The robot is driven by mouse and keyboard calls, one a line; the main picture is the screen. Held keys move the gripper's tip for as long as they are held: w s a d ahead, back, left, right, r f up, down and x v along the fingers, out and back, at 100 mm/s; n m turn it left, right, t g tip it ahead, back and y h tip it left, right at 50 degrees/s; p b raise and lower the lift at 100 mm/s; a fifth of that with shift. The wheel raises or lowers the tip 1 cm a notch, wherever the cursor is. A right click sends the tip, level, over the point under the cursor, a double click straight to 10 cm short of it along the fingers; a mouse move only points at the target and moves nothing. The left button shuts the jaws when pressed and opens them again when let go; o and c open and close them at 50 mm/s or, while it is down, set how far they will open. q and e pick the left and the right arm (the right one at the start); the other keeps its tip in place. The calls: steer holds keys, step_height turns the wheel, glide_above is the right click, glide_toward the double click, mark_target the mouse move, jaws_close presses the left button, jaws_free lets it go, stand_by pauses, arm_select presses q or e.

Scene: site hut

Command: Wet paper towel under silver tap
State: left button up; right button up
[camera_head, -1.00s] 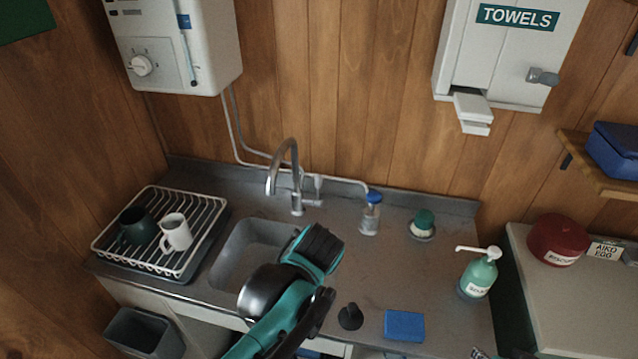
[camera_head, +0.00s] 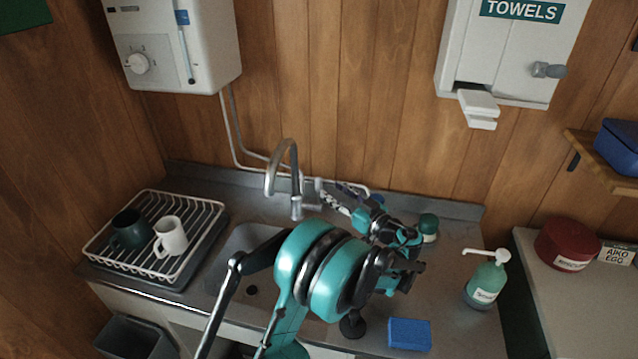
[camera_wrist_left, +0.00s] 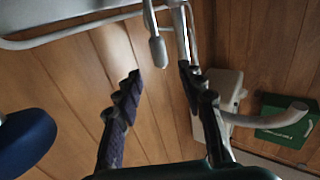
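The silver tap (camera_head: 284,165) stands behind the sink (camera_head: 250,239), its curved spout over the basin. My left gripper (camera_head: 328,192) reaches to just right of the tap, near its side lever (camera_head: 308,207). In the left wrist view, the gripper's two dark fingers (camera_wrist_left: 160,82) are apart, with a grey rod-like part (camera_wrist_left: 157,50), which looks like the tap lever, in the picture between them. Contact cannot be told. No paper towel shows in the left gripper. A white piece (camera_head: 479,108) sticks out under the towel dispenser (camera_head: 505,55); whether it is paper is unclear. My right gripper is out of view.
A drying rack (camera_head: 205,222) with two mugs stands left of the sink. A blue sponge (camera_head: 409,334), soap dispenser (camera_head: 485,281) and green-topped item (camera_head: 428,226) are on the right counter. My left arm covers much of the sink. A water heater (camera_head: 180,45) hangs above.

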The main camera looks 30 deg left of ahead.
mark_target(321, 183)
arm_select(q)
steer(key=b+x, duration=0.1)
steer(key=x, duration=0.6)
steer(key=shift+w+a+b, duration=0.1)
steer(key=shift+a+b, duration=0.1)
steer(key=shift+b, duration=0.2)
jaws_close()
